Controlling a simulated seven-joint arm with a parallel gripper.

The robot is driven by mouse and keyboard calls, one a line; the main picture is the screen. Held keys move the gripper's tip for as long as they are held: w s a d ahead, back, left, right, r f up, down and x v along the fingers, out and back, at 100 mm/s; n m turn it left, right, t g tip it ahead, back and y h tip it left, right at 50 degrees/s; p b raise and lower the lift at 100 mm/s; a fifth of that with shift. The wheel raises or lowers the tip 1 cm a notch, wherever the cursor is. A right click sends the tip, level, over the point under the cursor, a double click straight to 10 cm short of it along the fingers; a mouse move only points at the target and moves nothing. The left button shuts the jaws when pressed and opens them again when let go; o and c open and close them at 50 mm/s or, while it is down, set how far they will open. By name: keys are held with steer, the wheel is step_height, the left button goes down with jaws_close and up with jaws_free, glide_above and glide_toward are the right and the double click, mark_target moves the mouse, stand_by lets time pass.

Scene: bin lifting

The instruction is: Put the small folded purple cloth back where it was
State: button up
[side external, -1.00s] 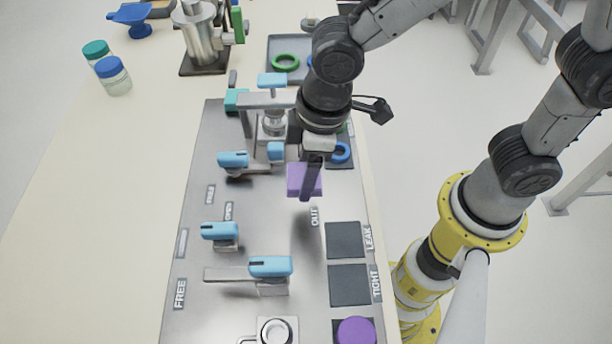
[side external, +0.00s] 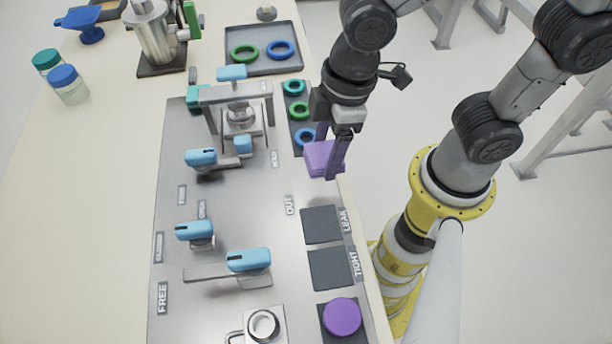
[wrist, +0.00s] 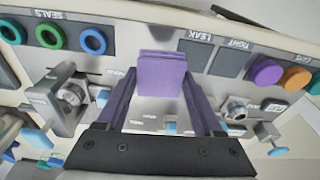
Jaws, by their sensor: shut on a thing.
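The small folded purple cloth (side external: 320,157) is a flat block held at the fingertips of my gripper (side external: 331,158). It is above the right edge of the metal panel, just in front of the row of rings. In the wrist view the cloth (wrist: 162,75) sits between the two purple-grey fingers of my gripper (wrist: 160,90), which are shut on it. It looks raised above the surface, but I cannot tell its exact height.
A dark strip holds teal, green and blue rings (side external: 300,110). Two dark square pads, LEAK (side external: 322,225) and TIGHT (side external: 330,268), lie nearer the front. A purple round cap (side external: 342,317) is at the front. Blue-handled clamps (side external: 248,260) stand on the panel. A grey tray (side external: 262,62) is behind.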

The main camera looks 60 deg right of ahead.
mark_target(318, 156)
steer(key=s+d+r, duration=0.4)
steer(key=s+d, duration=0.5)
steer(key=shift+m, duration=0.4)
steer(key=w+a+f, duration=0.2)
steer(key=w+f, duration=0.1)
steer(key=w+a+f, duration=0.3)
steer(key=w, duration=0.1)
steer(key=w+a+f, duration=0.2)
steer(key=w+f, duration=0.1)
steer(key=w, duration=0.1)
steer(key=shift+w+a+f, duration=0.1)
steer(key=shift+w+a, duration=0.05)
steer(key=shift+w, duration=0.05)
steer(key=shift+w+a+f, duration=0.15)
steer(key=shift+f, duration=1.6)
steer(key=shift+f, duration=0.1)
steer(key=o, duration=1.2)
